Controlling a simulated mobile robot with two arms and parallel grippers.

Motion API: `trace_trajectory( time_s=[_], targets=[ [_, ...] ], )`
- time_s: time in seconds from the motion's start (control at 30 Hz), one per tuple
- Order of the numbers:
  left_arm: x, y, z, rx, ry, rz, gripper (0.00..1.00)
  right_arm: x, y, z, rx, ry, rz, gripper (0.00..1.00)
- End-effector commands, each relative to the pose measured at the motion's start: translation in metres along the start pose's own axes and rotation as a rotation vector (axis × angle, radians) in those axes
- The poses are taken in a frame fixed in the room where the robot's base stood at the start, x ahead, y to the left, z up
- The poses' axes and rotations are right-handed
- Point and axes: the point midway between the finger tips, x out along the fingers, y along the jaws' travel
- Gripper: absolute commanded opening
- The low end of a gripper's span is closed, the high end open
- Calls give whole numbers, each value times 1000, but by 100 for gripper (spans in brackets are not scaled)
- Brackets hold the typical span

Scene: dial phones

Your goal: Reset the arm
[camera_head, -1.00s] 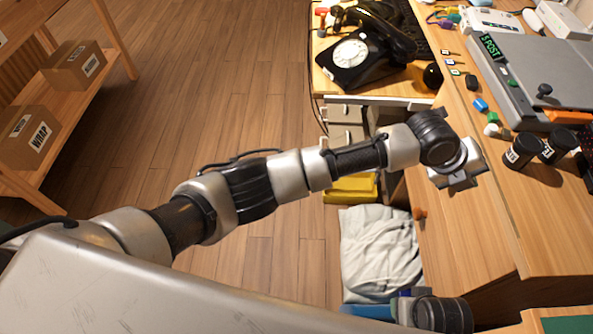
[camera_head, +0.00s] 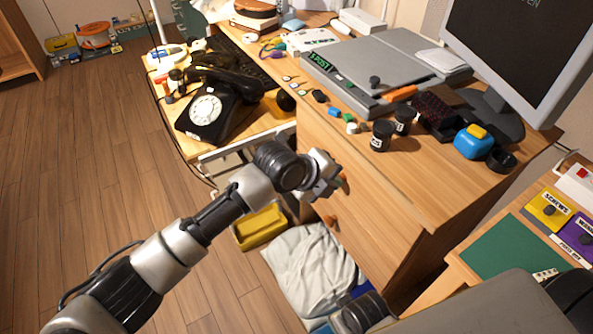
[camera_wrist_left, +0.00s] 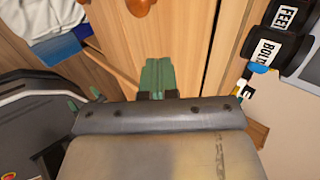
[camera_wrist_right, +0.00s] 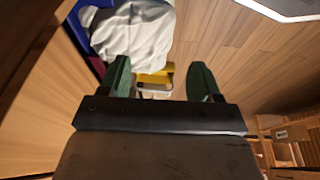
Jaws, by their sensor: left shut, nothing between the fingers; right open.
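My left arm reaches in from the lower left of the head view. Its gripper (camera_head: 325,180) is beside the front of the wooden desk, near a round drawer knob. In the left wrist view the green fingers (camera_wrist_left: 158,78) are together with nothing between them. My right gripper shows in the right wrist view, its two green fingers (camera_wrist_right: 161,80) wide apart and empty. Beyond them are a white cloth bag (camera_wrist_right: 138,35) and a yellow bin (camera_wrist_right: 155,77). In the head view only part of the right arm shows at the bottom, and its fingers are hidden.
A black rotary phone (camera_head: 208,110) stands on the lower desk at the left. Black jars (camera_head: 382,135), a grey device (camera_head: 375,65) and a monitor (camera_head: 510,50) stand on the main desk (camera_head: 420,195). A yellow bin (camera_head: 260,228) and white bag (camera_head: 312,268) are below.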

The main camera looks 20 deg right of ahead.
Motion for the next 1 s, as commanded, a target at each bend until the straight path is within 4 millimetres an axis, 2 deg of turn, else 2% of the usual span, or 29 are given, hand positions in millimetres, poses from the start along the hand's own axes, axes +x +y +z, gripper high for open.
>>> trace_trajectory(
  time_s=[0.3,0.5,0.8,0.93,1.0],
  targets=[
    [-60,0,0,2,-1,1,0,28,-1,16,-3,-19,-1,64],
    [-80,0,0,0,0,2,0,37,-1,22,-4,-24,-2,64],
    [-82,5,1,-45,-3,-5,0,39,-1,23,-4,-24,-2,64],
    [-75,27,9,-258,-26,-37,0,39,-1,23,-4,-24,-2,64],
    [-69,49,16,-446,-52,-60,0,39,-1,23,-4,-24,-2,64]
  ],
)
